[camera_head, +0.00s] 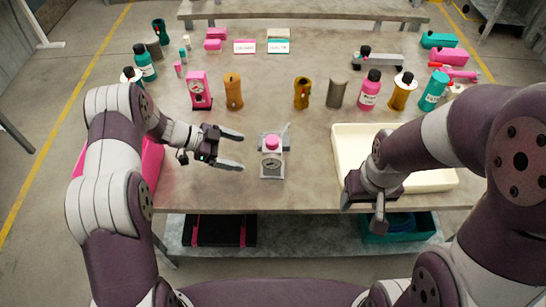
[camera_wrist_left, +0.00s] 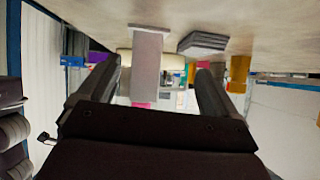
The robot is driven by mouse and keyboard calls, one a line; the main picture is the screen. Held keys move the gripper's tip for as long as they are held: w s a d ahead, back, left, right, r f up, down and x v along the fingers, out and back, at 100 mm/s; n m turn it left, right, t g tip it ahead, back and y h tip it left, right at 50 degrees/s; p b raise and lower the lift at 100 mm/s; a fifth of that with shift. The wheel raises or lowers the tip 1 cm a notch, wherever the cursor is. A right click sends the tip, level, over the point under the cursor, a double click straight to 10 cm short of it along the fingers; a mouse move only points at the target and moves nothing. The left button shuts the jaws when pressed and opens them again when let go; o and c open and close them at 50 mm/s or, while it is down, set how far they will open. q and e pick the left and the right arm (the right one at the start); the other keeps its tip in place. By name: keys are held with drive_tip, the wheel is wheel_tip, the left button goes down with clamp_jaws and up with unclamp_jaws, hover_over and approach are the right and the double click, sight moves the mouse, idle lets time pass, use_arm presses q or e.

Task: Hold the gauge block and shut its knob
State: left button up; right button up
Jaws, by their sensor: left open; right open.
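The gauge block (camera_head: 271,163) stands upright near the middle of the table's front part. It is grey with a round dial on its face and a pink knob (camera_head: 272,141) on top. My left gripper (camera_head: 241,151) is open and empty just left of the block, its fingers pointing at it with a gap between. In the left wrist view, which is upside down, the grey block (camera_wrist_left: 149,62) shows between the open fingers (camera_wrist_left: 158,66), with pink below it. My right gripper (camera_head: 363,214) is open, pointing down at the cream tray's front left corner. I cannot tell how the knob is turned.
The cream tray (camera_head: 432,181) lies right of the block, and a pink bin (camera_head: 153,160) lies left, partly behind my arm. A pink gauge (camera_head: 200,92), bottles and cylinders stand in a row behind.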

sight(269, 163)
use_arm(q)
drive_tip(key=shift+s+d+r+g, duration=0.15)
drive_tip(key=shift+s+r+g, duration=0.1)
drive_tip(key=shift+s, duration=0.15)
drive_tip(key=shift+s+d+r+g, duration=0.15)
drive_tip(key=shift+s+g, duration=0.1)
drive_tip(key=shift+s, duration=0.1)
drive_tip(key=shift+s+d+h, duration=0.2)
drive_tip(key=shift+d+h, duration=0.1)
drive_tip(key=shift+h, duration=0.1)
drive_tip(key=b+x, duration=0.4)
drive_tip(key=x, duration=0.2)
drive_tip(key=shift+w+a+f, duration=0.1)
drive_tip(key=shift+f, duration=0.15)
drive_tip(key=shift+r+x, duration=0.2)
drive_tip(key=shift+x, duration=1.6)
drive_tip(key=shift+r, duration=0.1)
drive_tip(key=c, duration=0.7)
